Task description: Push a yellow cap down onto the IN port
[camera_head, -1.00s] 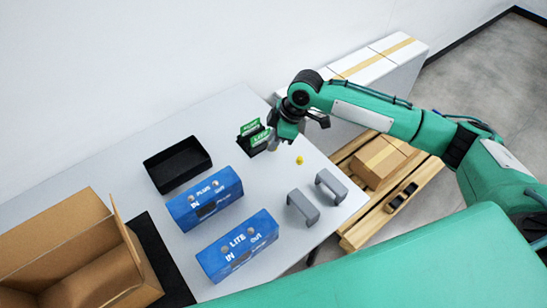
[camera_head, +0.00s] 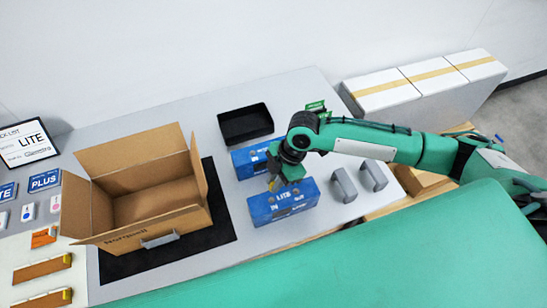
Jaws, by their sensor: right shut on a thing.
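The blue LITE analyser box (camera_head: 300,205) stands on the grey table with IN and OUT lettering on it. A second blue box (camera_head: 243,161) stands behind it, partly covered by my arm. My right gripper (camera_head: 275,183) is just above the left end of the LITE box, near its IN side. It is shut on a small yellow cap (camera_head: 271,184), only partly visible between the fingertips. I cannot tell whether the cap touches the port. My left gripper is not in view.
An open cardboard box (camera_head: 150,205) stands on a black mat (camera_head: 222,232) to the left. A black tray (camera_head: 245,123) is behind. Two grey brackets (camera_head: 345,186) stand to the right. A green card (camera_head: 315,106) shows behind my arm.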

